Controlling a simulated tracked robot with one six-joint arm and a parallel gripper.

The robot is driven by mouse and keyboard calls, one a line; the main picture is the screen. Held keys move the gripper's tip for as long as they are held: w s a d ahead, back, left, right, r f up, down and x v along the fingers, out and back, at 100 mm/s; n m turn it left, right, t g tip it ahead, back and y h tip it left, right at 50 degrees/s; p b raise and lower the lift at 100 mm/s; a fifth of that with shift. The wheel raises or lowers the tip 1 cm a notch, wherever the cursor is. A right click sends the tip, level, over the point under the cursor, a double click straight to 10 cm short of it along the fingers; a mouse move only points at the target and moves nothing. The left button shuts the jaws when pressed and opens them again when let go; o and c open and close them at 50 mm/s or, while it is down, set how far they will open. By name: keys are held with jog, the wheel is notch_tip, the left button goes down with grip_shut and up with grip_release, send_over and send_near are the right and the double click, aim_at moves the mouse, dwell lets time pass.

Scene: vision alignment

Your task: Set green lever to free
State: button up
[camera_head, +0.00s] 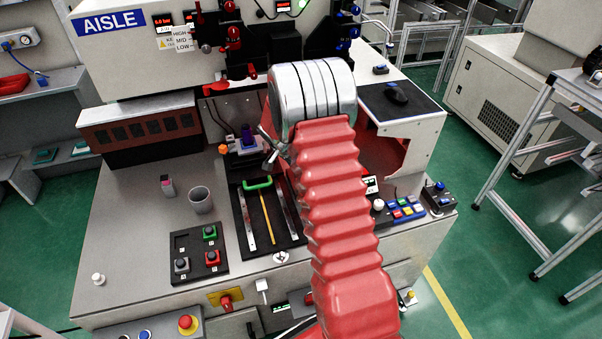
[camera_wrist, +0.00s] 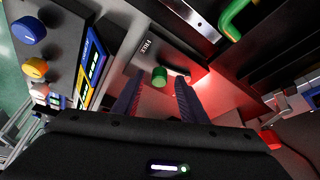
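A green round knob (camera_wrist: 160,77), seen nearly end-on, appears to be the green lever's end. It stands by a dark plate (camera_wrist: 148,50) whose label appears to read FREE, in the wrist view. My gripper (camera_wrist: 158,84) is open, with one dark finger on each side of the knob in the picture. I cannot tell whether either finger touches it or how far beyond the tips it is. No object shows held between the fingers. In the head view my red arm covers the middle of the bench, and I cannot make out the knob there.
A green handle (camera_head: 258,183) stands on a black tray left of my arm; it also shows in the wrist view (camera_wrist: 232,20). A button panel (camera_head: 405,210) lies right of the arm. A cup (camera_head: 201,200) and another button plate (camera_head: 198,254) stand on the left.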

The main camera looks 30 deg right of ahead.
jog(key=v, duration=1.3)
jog(key=shift+s+d, duration=0.1)
